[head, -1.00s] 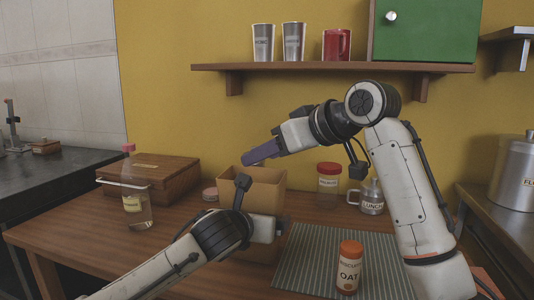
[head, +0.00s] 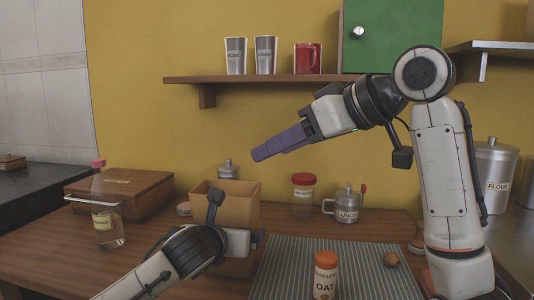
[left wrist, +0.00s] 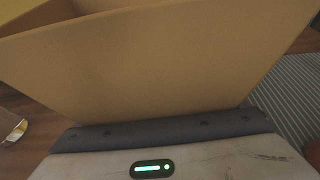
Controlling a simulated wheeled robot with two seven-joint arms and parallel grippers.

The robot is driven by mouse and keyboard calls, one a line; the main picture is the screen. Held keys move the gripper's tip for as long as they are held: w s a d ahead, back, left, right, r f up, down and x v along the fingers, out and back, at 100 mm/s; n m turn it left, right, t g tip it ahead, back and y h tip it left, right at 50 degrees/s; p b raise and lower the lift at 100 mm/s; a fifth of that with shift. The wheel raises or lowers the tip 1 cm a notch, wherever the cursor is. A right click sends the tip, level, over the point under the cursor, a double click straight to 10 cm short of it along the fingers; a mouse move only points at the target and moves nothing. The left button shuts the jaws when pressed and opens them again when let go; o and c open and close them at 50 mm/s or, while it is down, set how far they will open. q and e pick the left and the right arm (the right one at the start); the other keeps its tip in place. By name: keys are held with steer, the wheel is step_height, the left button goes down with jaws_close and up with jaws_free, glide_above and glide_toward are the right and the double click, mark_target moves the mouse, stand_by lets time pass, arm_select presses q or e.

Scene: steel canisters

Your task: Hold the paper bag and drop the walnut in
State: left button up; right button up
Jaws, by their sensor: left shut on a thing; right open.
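The brown paper bag (head: 241,200) stands open-topped on the wooden table, left of centre in the head view. Its tan side also fills much of the left wrist view (left wrist: 150,65). My left gripper (head: 254,241) is shut on the near side of the bag; the bag hides part of its fingers. The walnut (head: 391,260) is a small brown ball at the right part of the striped mat (head: 278,262). My right gripper (head: 256,154), with purple fingers, is open and empty, in the air above and right of the bag's mouth.
An orange-capped jar (head: 325,276) stands on the mat, between bag and walnut. A bottle (head: 107,215) and a wooden box (head: 125,194) are at left. A shelf (head: 270,79) runs above.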

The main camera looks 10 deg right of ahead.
stand_by(0.4)
arm_select(q)
steer(key=o, duration=0.7)
steer(key=shift+o, duration=0.2)
